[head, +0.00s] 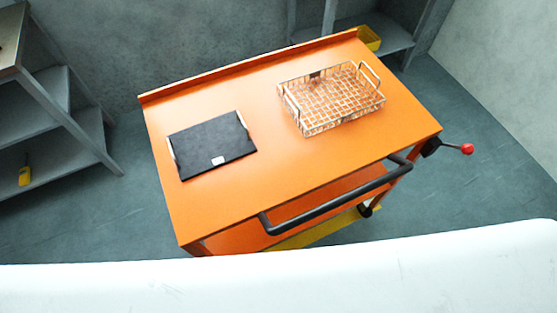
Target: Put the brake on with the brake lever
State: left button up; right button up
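The brake lever (450,147) sticks out to the right from the front right corner of an orange cart (215,210). It has a dark pivot at the cart and a red knob (467,149) at its free end. The lever lies about level in the picture. A black push handle (345,198) runs along the cart's near side. Neither of my grippers is in view, and nothing touches the lever.
A wire basket (318,128) and a black flat panel (211,146) lie on the cart top. Grey shelves (70,125) stand at the left and behind. A white surface (300,285) crosses the near edge. Floor right of the lever is clear.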

aim_at(468, 149)
jog(key=z, duration=1.75)
jog(key=i+l+u, duration=0.2)
jog(key=l+u, duration=0.2)
jog(key=l, duration=0.2)
jog(key=l+u, duration=0.2)
jog(key=i+l, duration=0.05)
jog(key=l, duration=0.1)
